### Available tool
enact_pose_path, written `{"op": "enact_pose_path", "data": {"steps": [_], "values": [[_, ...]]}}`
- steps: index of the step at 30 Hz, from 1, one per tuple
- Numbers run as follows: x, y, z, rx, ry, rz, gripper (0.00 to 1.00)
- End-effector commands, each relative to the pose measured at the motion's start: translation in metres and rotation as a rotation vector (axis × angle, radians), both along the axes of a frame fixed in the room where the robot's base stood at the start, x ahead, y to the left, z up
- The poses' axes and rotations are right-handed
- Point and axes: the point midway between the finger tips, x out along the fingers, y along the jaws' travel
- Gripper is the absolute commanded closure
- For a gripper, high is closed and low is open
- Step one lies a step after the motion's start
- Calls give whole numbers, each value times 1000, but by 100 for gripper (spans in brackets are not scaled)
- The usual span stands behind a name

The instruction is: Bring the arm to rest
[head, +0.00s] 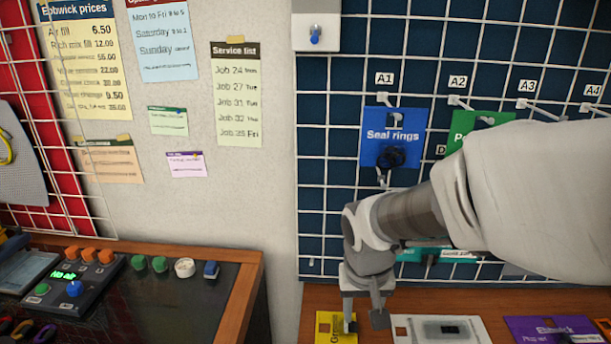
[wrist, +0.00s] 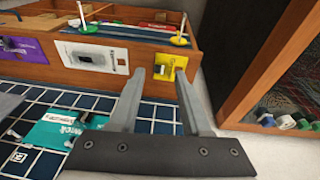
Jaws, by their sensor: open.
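My gripper (head: 364,312) hangs at the end of my arm, low in the head view, in front of the grid panel's lower edge. Its two fingers are apart. In the wrist view my gripper (wrist: 158,73) is open with nothing held between the fingers. A yellow card (head: 325,328) on the wooden bench is close to the fingertips in the head view. In the wrist view the yellow card (wrist: 171,68) shows behind the fingertips. I cannot tell the exact gap. My arm hides part of the panel.
A blue "Seal rings" packet (head: 381,125) hangs at A1, a green packet (head: 484,120) at A2. Teal packets (wrist: 62,132) hang low on the panel. A white card (head: 410,328) and purple card (head: 530,326) are along the bench. A control desk (head: 190,310) stands left.

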Motion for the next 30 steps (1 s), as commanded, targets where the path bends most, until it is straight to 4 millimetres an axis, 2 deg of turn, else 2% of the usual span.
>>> {"op": "enact_pose_path", "data": {"steps": [1,6,12,15,21,30], "values": [[-7,-5,19,-4,-30,1,52],[-33,-20,64,-6,-104,11,52],[-68,-32,108,10,-196,28,52],[-86,-36,123,24,-237,40,52],[-109,-39,139,48,-291,60,52],[-115,-40,141,54,-303,69,52]]}}
